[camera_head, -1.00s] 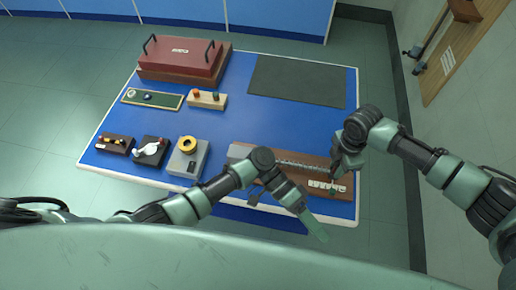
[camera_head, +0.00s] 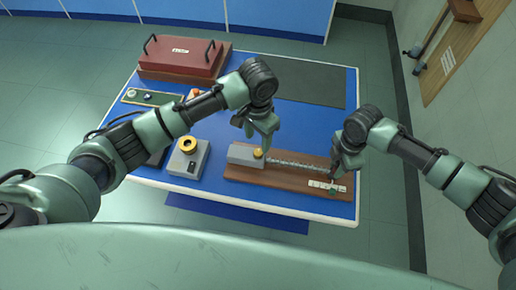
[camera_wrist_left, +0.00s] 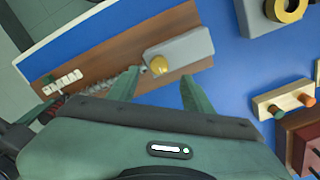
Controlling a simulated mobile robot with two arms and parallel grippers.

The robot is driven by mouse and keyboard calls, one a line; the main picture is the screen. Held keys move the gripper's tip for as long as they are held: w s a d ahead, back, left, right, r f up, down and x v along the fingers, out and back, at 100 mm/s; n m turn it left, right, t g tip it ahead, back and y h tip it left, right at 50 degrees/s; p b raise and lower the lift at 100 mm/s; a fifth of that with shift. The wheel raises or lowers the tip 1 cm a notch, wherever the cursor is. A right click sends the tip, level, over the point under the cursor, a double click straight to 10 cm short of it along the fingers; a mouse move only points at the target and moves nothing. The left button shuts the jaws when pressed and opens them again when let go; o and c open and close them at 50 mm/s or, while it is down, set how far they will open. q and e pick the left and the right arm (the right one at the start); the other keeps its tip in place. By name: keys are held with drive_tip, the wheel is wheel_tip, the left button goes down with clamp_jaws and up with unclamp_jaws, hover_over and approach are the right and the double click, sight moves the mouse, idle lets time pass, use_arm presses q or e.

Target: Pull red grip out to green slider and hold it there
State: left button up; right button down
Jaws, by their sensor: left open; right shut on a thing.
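A brown board (camera_head: 285,182) carries a grey block (camera_head: 240,152) with a yellow knob (camera_head: 258,154), a stretched spring (camera_head: 295,163) and a white scale (camera_head: 320,185) with a green slider (camera_head: 333,190). In the left wrist view the green slider (camera_wrist_left: 48,78) sits near the scale's far end. My right gripper (camera_head: 337,170) is shut at the spring's right end, beside the slider; it mostly hides the red grip (camera_wrist_left: 54,106). My left gripper (camera_head: 260,138) is open above the yellow knob, its fingers either side of the knob (camera_wrist_left: 158,66) in the left wrist view.
A grey box with a yellow ring (camera_head: 188,160) stands left of the board. A red case (camera_head: 180,62) is at the back left and a dark mat (camera_head: 315,85) at the back right. A wooden block with coloured knobs (camera_wrist_left: 285,100) shows in the left wrist view.

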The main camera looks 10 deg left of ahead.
sight(258, 152)
use_arm(q)
wheel_tip(258, 152, down, 6)
drive_tip(key=shift+f, duration=0.25)
clamp_jaws()
